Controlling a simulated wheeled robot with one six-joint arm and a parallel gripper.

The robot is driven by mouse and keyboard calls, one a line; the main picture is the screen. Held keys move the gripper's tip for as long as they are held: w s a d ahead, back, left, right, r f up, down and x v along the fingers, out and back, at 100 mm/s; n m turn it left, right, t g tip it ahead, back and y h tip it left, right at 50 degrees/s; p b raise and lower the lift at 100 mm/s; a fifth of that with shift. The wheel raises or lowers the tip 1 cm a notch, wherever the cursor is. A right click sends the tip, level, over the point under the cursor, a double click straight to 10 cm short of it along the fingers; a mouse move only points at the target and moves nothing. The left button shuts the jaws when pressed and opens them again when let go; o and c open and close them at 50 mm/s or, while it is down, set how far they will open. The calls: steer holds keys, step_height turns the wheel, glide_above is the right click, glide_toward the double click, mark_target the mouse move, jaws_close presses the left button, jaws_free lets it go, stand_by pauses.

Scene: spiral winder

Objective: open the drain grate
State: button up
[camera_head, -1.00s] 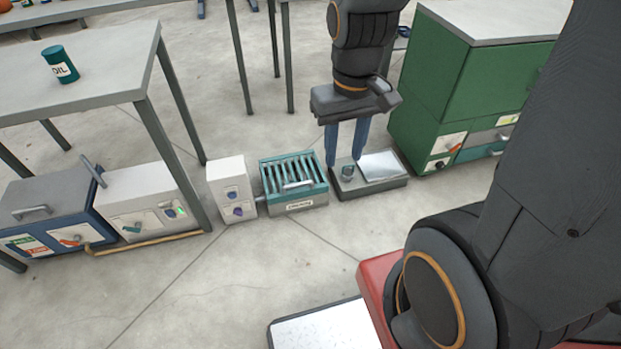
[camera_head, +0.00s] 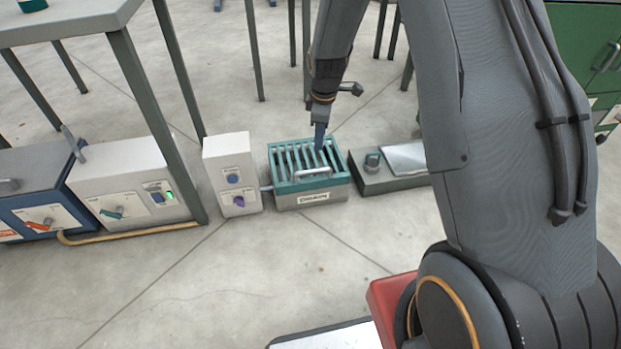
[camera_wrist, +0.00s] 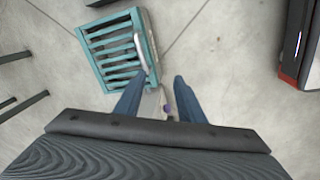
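The drain grate (camera_head: 297,160) is a teal slatted cover lying flat on a low grey labelled box on the floor. It has a pale bar handle (camera_head: 310,172) near its front edge. In the wrist view the grate (camera_wrist: 110,55) is at upper left, with the handle (camera_wrist: 141,52) along its right side. My gripper (camera_head: 320,142) points down over the right part of the grate. In the wrist view my gripper (camera_wrist: 154,88) is open, its two blue fingers apart with nothing between them. The left fingertip appears close to the handle's lower end; I cannot tell if they touch.
A white box (camera_head: 228,160) with blue and purple knobs stands just left of the grate. A low grey unit (camera_head: 380,185) with a knob and pale plate is to the right. Control boxes (camera_head: 135,190) and a table leg (camera_head: 160,130) are farther left. Floor in front is clear.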

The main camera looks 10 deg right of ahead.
mark_target(312, 170)
steer(key=w+f+n+b, duration=0.1)
steer(key=w+f+b, duration=0.2)
steer(key=f, duration=0.5)
steer(key=w+f+n+b, duration=0.2)
steer(key=w+f+b, duration=0.1)
steer(key=f, duration=0.5)
steer(key=w+f+n+b, duration=0.1)
steer(key=w+f+b, duration=0.3)
steer(key=f, duration=0.4)
steer(key=shift+w+a+f, duration=0.1)
steer(key=shift+w+f, duration=0.1)
steer(key=shift+f, duration=0.1)
jaws_close()
